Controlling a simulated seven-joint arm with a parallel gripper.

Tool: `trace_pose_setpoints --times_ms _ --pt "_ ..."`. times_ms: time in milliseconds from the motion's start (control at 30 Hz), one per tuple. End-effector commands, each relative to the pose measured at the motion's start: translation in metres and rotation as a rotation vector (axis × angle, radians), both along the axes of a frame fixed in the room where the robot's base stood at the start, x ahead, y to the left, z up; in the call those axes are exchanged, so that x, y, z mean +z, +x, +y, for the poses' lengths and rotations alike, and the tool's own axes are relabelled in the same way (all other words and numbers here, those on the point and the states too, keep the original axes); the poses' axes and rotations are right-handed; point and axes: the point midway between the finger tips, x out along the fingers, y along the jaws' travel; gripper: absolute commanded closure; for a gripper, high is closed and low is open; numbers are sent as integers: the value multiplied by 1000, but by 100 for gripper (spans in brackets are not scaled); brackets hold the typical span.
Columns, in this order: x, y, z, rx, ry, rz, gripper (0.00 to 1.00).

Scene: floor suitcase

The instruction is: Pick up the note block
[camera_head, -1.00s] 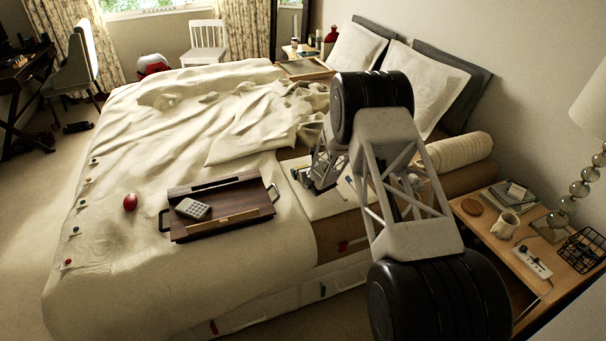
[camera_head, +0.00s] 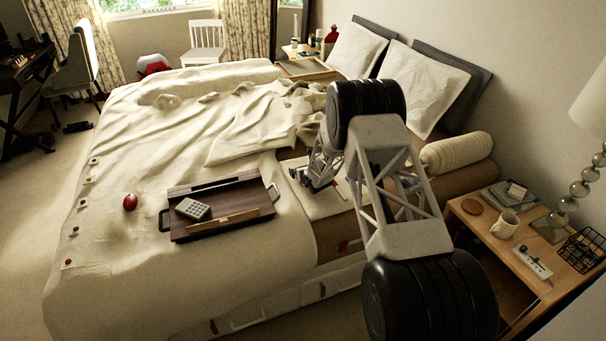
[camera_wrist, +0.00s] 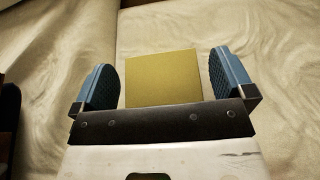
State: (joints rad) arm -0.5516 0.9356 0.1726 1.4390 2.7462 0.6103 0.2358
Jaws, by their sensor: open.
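The note block (camera_wrist: 162,78) is a yellow square block. In the wrist view it lies on pale, creased cloth. My gripper (camera_wrist: 165,82) is open, with one blue finger pad on each side of the block. There is a gap between the block and each pad. The block's near edge is hidden behind the gripper's dark bar. In the head view my gripper (camera_head: 318,180) is low over the pale cloth on the bed, right of the wooden tray. The block cannot be made out there, as my arm and gripper cover that area.
A dark wooden tray (camera_head: 178,212) with a calculator (camera_head: 193,208) lies left of my gripper. A red egg-shaped object (camera_head: 130,202) is further left. A rolled bolster (camera_head: 457,152) and pillows (camera_head: 425,85) are to the right. A nightstand (camera_head: 487,226) holds a mug (camera_head: 505,224).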

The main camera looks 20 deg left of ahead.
Motion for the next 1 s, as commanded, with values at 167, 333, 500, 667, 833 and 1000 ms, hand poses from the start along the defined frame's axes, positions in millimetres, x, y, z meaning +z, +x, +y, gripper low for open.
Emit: trace_pose_setpoints --times_ms 167,333,500,667,833,1000 --pt "0 0 0 0 0 0 17" --pt "0 0 0 0 0 0 43" --pt "0 0 0 0 0 0 50" --pt "1 0 0 0 0 0 50" --pt "5 0 0 0 1 -1 50" --pt "14 0 0 0 -1 -1 50"
